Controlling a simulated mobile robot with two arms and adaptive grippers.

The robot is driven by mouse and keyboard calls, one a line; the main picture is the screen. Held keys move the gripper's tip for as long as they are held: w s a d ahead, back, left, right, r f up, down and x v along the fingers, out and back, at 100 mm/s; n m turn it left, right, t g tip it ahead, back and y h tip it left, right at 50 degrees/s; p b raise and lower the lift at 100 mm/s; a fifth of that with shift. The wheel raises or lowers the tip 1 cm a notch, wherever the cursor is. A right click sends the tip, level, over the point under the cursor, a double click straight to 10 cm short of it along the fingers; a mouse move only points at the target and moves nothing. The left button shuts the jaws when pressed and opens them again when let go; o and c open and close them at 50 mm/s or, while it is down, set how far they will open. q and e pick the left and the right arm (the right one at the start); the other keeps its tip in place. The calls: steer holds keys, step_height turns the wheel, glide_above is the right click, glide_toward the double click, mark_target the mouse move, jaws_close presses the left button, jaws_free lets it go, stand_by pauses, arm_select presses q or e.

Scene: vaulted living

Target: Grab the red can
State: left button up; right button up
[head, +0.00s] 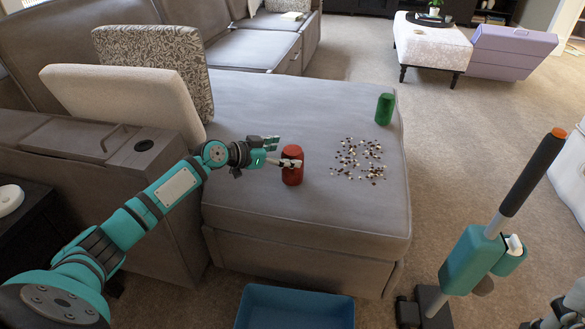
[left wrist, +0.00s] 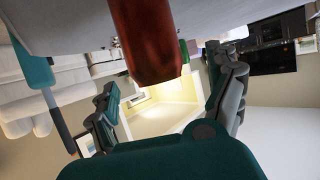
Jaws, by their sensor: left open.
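The red can (head: 292,177) stands upright on the grey sofa's chaise seat. My left gripper (head: 287,152) is open at the can's upper left. One finger overlaps the can's upper part in the head view. In the left wrist view the red can (left wrist: 150,45) hangs large at the top, as the picture is upside down. There the open fingers of my left gripper (left wrist: 168,105) lie on either side below it. I cannot tell whether a finger touches the can. My right gripper is not clearly in view.
A green can (head: 384,109) stands near the chaise's right edge. Many small dark and white bits (head: 358,160) lie scattered between the cans. Two cushions (head: 125,100) lean at the left. A blue bin (head: 294,308) sits on the floor in front.

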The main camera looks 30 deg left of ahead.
mark_target(294, 153)
arm_select(q)
steer(key=b+x, duration=0.1)
steer(key=x, duration=0.2)
steer(key=shift+w+d+f, duration=0.1)
steer(key=shift+w+d, duration=0.15)
steer(key=shift+d, duration=0.1)
steer(key=c, duration=0.9)
